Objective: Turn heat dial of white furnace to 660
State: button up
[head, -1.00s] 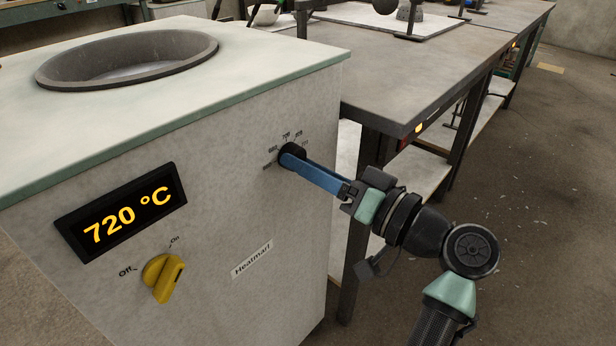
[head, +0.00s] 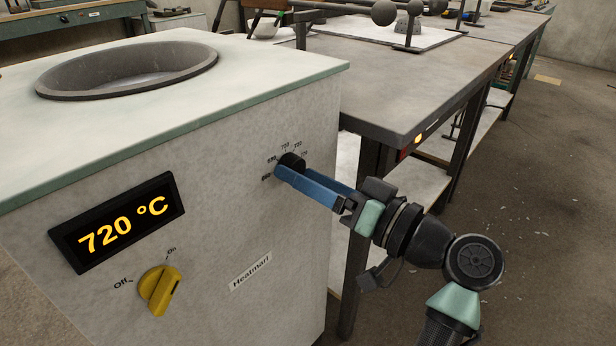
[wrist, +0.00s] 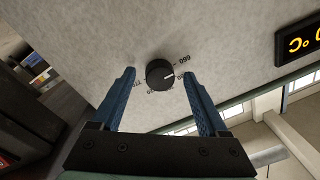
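The white furnace (head: 230,195) has a black heat dial (head: 291,160) on its front near the right edge, with printed numbers around it. In the wrist view the dial (wrist: 159,72) shows a white mark pointing right, a little below the 660 label (wrist: 184,60). The furnace display (head: 120,222) reads 720 °C. My gripper (head: 285,172) is at the dial with its blue fingers. In the wrist view the gripper (wrist: 158,77) is open, one finger on each side of the dial, with gaps between. The head view partly hides the dial behind the fingers.
A yellow On/Off knob (head: 160,289) sits below the display. The furnace top has a round opening (head: 128,70). A grey workbench (head: 420,85) stands right behind the furnace, with its leg close behind my gripper.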

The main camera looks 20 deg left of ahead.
jog(key=p+v, duration=0.4)
jog(key=v, duration=0.9)
